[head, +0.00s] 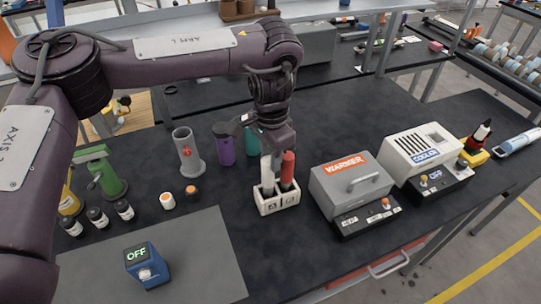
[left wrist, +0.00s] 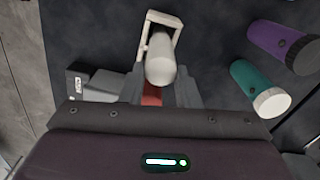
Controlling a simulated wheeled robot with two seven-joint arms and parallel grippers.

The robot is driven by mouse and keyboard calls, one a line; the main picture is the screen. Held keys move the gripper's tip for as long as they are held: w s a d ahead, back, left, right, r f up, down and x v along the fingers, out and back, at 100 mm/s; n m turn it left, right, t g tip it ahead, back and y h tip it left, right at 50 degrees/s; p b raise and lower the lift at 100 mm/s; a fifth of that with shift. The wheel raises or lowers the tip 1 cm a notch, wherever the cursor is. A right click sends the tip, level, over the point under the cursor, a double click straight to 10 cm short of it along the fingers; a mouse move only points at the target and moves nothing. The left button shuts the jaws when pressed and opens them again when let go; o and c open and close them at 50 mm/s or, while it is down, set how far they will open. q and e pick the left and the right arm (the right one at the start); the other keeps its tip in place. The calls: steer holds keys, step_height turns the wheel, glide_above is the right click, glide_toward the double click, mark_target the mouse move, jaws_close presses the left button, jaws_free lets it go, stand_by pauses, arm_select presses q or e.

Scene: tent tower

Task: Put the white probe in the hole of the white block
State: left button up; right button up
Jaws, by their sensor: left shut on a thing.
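The white block (head: 277,205) stands upright on the dark table, with two labelled slots side by side. The white probe (head: 267,172) is upright at its left slot, its lower end at the block. The red probe (head: 288,168) stands in the right slot. My left gripper (head: 275,152) comes down from above and is shut on the white probe. In the left wrist view, the white probe (left wrist: 160,66) points towards the camera, with the white block (left wrist: 178,30) behind it and part of the red probe (left wrist: 152,96) between the fingers. How deep the white probe sits is hidden. My right gripper is out of view.
The grey warmer (head: 350,187) and white cooler (head: 424,153) stand to the right. A purple bottle (head: 224,150), a teal bottle (head: 252,142) and a grey cylinder (head: 186,150) stand behind and left. A blue OFF box (head: 147,268) sits on a grey mat at front left.

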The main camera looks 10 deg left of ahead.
arm_select(q)
steer(key=shift+w+f, duration=0.1)
steer(key=shift+f, duration=0.1)
steer(key=o, duration=1.1)
step_height(320, 180, up, 12)
steer(key=shift+r, duration=0.1)
stand_by(0.3)
